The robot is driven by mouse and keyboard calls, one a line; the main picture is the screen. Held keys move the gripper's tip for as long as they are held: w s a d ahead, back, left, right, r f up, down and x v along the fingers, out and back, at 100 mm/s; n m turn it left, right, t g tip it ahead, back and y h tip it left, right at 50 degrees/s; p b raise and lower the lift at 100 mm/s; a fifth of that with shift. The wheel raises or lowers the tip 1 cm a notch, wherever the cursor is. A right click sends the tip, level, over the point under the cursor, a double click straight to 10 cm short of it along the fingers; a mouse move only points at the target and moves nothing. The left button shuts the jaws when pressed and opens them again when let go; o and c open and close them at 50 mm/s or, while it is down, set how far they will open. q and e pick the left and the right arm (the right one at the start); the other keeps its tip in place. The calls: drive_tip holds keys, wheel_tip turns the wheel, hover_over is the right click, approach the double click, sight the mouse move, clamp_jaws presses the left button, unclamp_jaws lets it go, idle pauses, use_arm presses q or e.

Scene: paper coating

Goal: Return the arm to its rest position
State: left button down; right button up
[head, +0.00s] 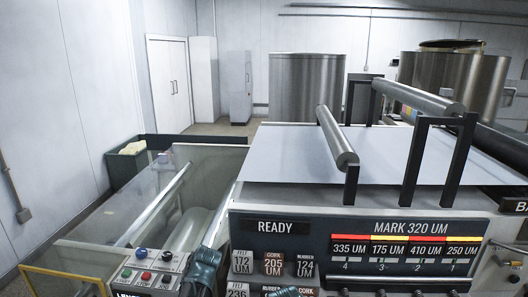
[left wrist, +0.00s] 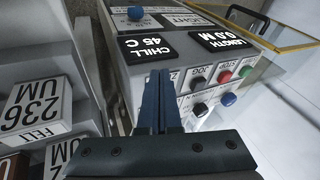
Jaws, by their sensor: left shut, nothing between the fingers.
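My left gripper (left wrist: 160,80) is shut and empty in the left wrist view, its dark blue fingers together. They are in front of the grey control panel (left wrist: 195,62), which has dark CHILL and LENGTH displays and coloured buttons. In the head view, dark teal parts of my left gripper (head: 204,266) show low in the picture, just right of the control panel (head: 150,272).
Blocks marked felt (head: 243,262), cork (head: 273,264) and rubber (head: 305,266) stand in a rack; a 236 UM felt block (left wrist: 36,106) is close left of my gripper. The coating machine's display (head: 360,240) reads READY and MARK 320 UM. Clear guards (head: 125,205) are at left.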

use_arm(q)
drive_tip(key=s+d+f+m+g+h+b, duration=0.1)
drive_tip(key=s+d+f+m, duration=0.1)
drive_tip(key=s+d, duration=0.7)
drive_tip(key=s+d+f+m+g+h+b, duration=0.1)
drive_tip(key=s+d+f+m+g+h, duration=0.1)
drive_tip(key=s+d, duration=0.7)
drive_tip(key=shift+s+d+f+m+h, duration=0.35)
drive_tip(key=shift+s+f, duration=0.15)
drive_tip(key=shift+f, duration=0.15)
